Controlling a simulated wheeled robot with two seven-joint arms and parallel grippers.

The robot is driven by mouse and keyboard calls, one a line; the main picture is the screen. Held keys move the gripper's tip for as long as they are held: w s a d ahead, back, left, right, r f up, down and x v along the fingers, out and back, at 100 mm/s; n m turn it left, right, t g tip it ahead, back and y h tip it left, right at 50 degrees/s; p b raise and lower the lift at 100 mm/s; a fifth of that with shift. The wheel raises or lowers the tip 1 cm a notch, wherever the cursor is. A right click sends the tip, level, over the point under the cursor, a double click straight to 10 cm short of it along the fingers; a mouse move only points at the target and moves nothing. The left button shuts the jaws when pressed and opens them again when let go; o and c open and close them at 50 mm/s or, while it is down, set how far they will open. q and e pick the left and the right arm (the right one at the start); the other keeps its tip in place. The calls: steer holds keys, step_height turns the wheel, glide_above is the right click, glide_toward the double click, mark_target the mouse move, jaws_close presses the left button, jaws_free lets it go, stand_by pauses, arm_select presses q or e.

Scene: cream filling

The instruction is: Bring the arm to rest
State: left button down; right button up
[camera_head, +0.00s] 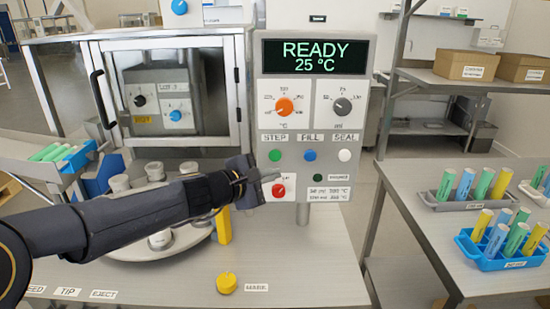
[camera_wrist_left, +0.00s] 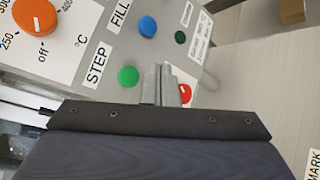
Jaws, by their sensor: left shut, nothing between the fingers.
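My left arm reaches in from the left in the head view. Its gripper (camera_head: 268,177) is shut and empty in front of the control panel (camera_head: 340,130), close to the red button (camera_head: 279,190). In the left wrist view the closed fingers (camera_wrist_left: 159,84) point at the panel between the green button (camera_wrist_left: 128,76) and the red button (camera_wrist_left: 185,93), partly covering the red one. I cannot tell whether the fingertips touch the panel. The display (camera_head: 315,56) reads READY 25 °C. My right gripper is not in view.
A round tray (camera_head: 190,240) with several white jars stands behind the left arm. A yellow knob (camera_head: 227,283) is on the table front, and a yellow block (camera_head: 223,225) stands near the tray. Blue rack (camera_head: 500,262) and grey rack (camera_head: 455,204) with tubes stand on the right table.

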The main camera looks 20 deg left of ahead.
arm_select(q)
steer(key=s+d+f+m+g+h, duration=0.1)
steer(key=s+f+m+g, duration=0.1)
steer(key=s+m, duration=0.6)
steer(key=s+f+m+g, duration=0.2)
steer(key=s+m, duration=0.1)
steer(key=s, duration=0.8)
steer(key=s+a+f+m+g+y, duration=0.4)
steer(key=s+f+m, duration=0.2)
steer(key=s+f, duration=0.5)
steer(key=s, duration=0.3)
steer(key=shift+s, duration=0.2)
